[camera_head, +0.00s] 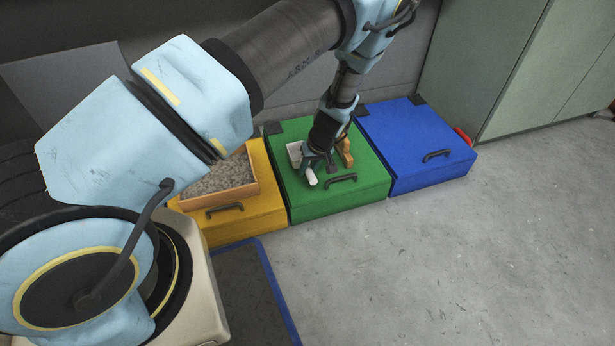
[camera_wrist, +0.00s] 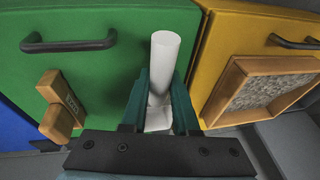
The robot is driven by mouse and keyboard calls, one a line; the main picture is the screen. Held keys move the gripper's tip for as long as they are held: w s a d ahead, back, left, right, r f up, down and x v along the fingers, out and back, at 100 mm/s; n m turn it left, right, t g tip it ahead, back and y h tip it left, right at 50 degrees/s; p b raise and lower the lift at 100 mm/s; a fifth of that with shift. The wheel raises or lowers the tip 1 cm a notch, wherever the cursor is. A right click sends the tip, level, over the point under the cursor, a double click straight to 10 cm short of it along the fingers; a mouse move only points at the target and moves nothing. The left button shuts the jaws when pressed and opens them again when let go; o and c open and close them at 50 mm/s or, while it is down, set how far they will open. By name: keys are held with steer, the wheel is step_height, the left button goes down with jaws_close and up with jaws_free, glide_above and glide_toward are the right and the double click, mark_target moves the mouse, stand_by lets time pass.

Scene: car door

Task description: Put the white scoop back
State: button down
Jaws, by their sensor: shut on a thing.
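The white scoop (camera_head: 295,154) is at my gripper (camera_head: 318,166), over the left part of the green box's lid (camera_head: 365,180). Its pale round handle (camera_head: 312,178) points toward the front edge of the lid. In the wrist view the scoop's handle (camera_wrist: 165,52) stands between the two dark green fingers of my gripper (camera_wrist: 161,88), which is shut on it. A white part of the scoop shows lower between the fingers; the rest is hidden. I cannot tell whether the scoop touches the lid.
A wooden block (camera_head: 346,153) stands on the green lid, right of my gripper. The yellow box (camera_head: 255,215) at left carries a wooden tray of gravel (camera_head: 218,177). The blue box (camera_head: 415,145) at right has a clear lid. Grey floor (camera_head: 450,260) is open in front.

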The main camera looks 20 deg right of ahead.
steer(key=shift+f, duration=1.2)
steer(key=shift+b, duration=0.3)
steer(key=shift+f, duration=0.15)
steer(key=c, duration=0.7)
jaws_free()
